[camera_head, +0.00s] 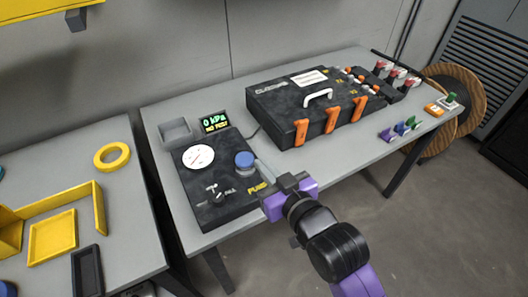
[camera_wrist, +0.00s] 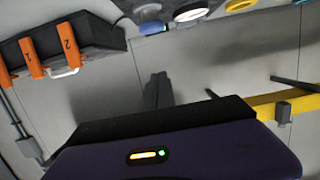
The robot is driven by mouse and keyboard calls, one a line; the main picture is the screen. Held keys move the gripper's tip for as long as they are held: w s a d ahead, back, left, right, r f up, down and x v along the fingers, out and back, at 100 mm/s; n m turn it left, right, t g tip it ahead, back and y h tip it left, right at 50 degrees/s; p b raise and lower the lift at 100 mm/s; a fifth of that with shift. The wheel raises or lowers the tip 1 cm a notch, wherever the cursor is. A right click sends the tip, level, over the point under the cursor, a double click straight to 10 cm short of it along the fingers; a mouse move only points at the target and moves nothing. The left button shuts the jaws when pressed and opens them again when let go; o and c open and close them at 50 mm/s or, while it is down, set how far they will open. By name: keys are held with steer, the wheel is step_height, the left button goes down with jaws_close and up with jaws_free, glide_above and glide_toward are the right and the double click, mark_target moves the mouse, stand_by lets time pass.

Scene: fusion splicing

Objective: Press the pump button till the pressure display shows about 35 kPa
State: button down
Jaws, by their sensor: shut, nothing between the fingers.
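The black pump unit (camera_head: 222,205) lies on the grey table. Its blue round pump button (camera_head: 244,159) sits near its upper right, above the yellow "PUMP" lettering. The pressure display (camera_head: 214,122) behind the unit reads "0 kPa" with "NO TEST" below. A white dial gauge (camera_head: 199,157) and a small knob (camera_head: 214,193) are left of the button. My gripper (camera_head: 262,168) is shut and empty, its tips just right of the button and apparently above the table; whether they touch it cannot be told. The shut dark fingers (camera_wrist: 158,90) also show in the wrist view.
A black case (camera_head: 300,105) with orange latches and a white handle stands right of the pump unit. A grey tray (camera_head: 176,132) is behind the unit. A second table at left holds a yellow ring (camera_head: 112,155) and yellow trays. Small coloured parts lie at right.

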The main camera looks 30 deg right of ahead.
steer(key=shift+s+d+f, duration=0.1)
steer(key=shift+d+f, duration=0.05)
steer(key=shift+f, duration=0.25)
glide_above(248, 164)
step_height(248, 164, down, 2)
steer(key=shift+s+f+p, duration=0.1)
steer(key=shift+s+p, duration=0.05)
steer(key=shift+p, duration=0.3)
step_height(248, 164, down, 2)
steer(key=shift+f, duration=1.1)
